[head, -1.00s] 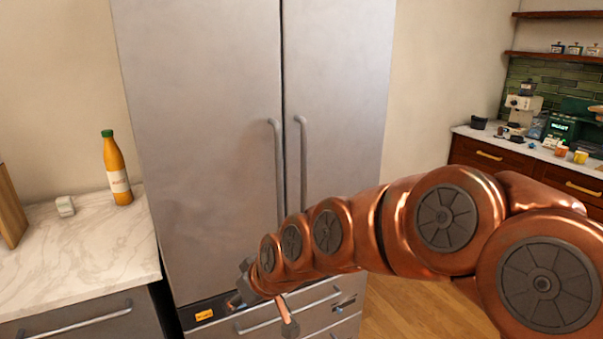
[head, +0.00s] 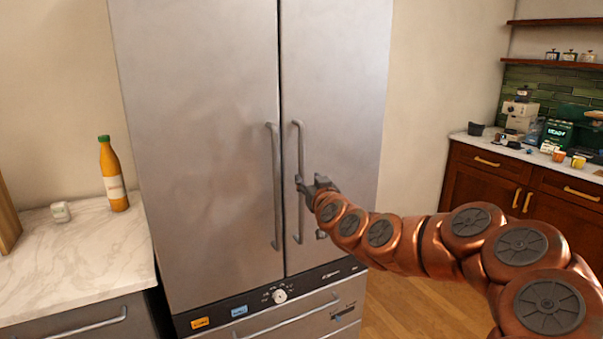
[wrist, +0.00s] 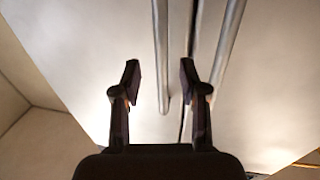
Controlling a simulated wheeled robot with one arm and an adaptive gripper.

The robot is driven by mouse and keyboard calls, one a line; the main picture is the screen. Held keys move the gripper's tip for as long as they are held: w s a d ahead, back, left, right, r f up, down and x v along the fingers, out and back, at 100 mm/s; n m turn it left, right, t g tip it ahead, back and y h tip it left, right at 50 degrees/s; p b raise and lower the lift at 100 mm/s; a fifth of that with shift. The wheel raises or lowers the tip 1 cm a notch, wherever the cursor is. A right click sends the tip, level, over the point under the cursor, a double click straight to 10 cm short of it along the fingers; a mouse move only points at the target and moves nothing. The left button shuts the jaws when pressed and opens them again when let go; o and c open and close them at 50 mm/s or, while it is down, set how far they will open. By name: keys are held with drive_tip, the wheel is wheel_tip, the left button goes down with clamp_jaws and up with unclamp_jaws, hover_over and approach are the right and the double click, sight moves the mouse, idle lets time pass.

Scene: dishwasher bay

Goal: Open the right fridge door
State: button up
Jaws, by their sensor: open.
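The right fridge door (head: 335,80) is flat brushed metal and closed, flush with the left door (head: 195,120). Its long vertical handle (head: 299,137) stands just right of the seam, beside the left door's handle (head: 276,190). My gripper (head: 302,183) is open, at about mid-height of the right handle, and overlaps it in the head view. I cannot tell whether it touches. In the wrist view, one handle bar (wrist: 161,60) shows between the open fingers (wrist: 158,82), and another bar (wrist: 230,40) passes behind the right finger. I see nothing gripped.
A control panel with a white knob (head: 280,296) and a drawer (head: 300,320) lie below the doors. A marble counter (head: 80,255) with an orange bottle (head: 113,175) stands left. Wooden floor (head: 400,305) is open at right, before dark cabinets (head: 480,185).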

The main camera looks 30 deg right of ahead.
sight(302, 174)
drive_tip(key=shift+p+x, duration=0.95)
drive_tip(key=shift+x, duration=2.35)
drive_tip(key=shift+f, duration=0.1)
clamp_jaws()
